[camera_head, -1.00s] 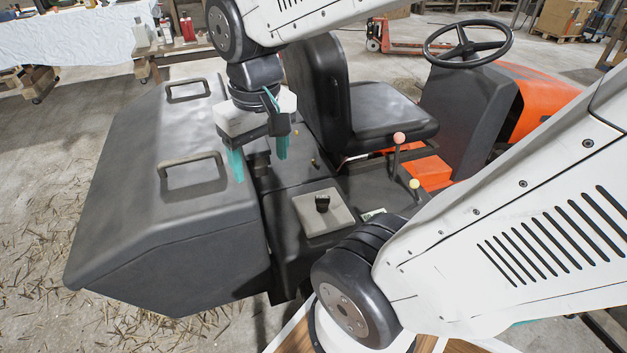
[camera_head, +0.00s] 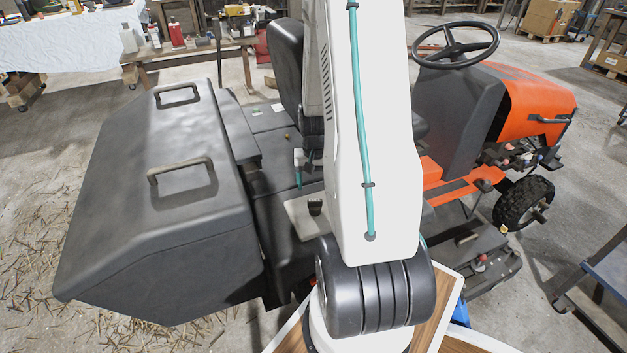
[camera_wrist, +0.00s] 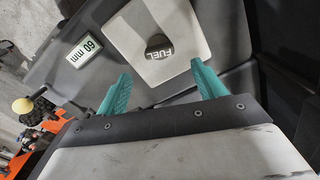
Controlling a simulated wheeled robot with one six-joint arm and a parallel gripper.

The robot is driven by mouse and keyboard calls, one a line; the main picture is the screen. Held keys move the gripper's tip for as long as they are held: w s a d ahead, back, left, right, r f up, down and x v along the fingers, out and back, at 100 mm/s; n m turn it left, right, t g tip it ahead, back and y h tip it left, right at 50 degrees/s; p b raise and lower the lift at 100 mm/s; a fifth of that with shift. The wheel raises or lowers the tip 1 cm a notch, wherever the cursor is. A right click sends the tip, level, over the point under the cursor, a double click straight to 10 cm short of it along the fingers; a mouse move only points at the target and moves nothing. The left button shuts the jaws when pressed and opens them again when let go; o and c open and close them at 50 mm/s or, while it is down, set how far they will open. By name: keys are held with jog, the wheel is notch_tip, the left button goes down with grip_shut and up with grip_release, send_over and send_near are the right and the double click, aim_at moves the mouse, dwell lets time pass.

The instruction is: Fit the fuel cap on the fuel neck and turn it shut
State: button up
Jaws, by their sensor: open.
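The fuel cap (camera_wrist: 158,47) is a black knob marked FUEL, seated at the middle of a light grey square plate (camera_wrist: 190,40) in the wrist view. In the head view the black cap (camera_head: 315,206) stands on the plate (camera_head: 297,214), partly covered by my arm. My gripper (camera_wrist: 163,87) is open and empty, its two teal fingers spread either side of the cap's line and apart from it. In the head view only part of my gripper (camera_head: 299,176) shows beside my arm, above the plate. I cannot make out a separate fuel neck.
A yellow-knobbed lever (camera_wrist: 22,105) is at the left of the wrist view. A large dark hopper with handles (camera_head: 150,215) stands left, the seat (camera_head: 287,75) behind and the steering wheel (camera_head: 455,42) to the right.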

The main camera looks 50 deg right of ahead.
aim_at(315, 199)
notch_tip(315, 199, down, 7)
jog(key=shift+f, duration=0.2)
dwell(0.3)
jog(key=c, duration=1.5)
jog(key=m, duration=0.5)
jog(key=shift+m, duration=0.4)
jog(key=shift+m, duration=0.3)
jog(key=m, duration=0.4)
jog(key=shift+s, duration=0.1)
jog(key=o, duration=1.8)
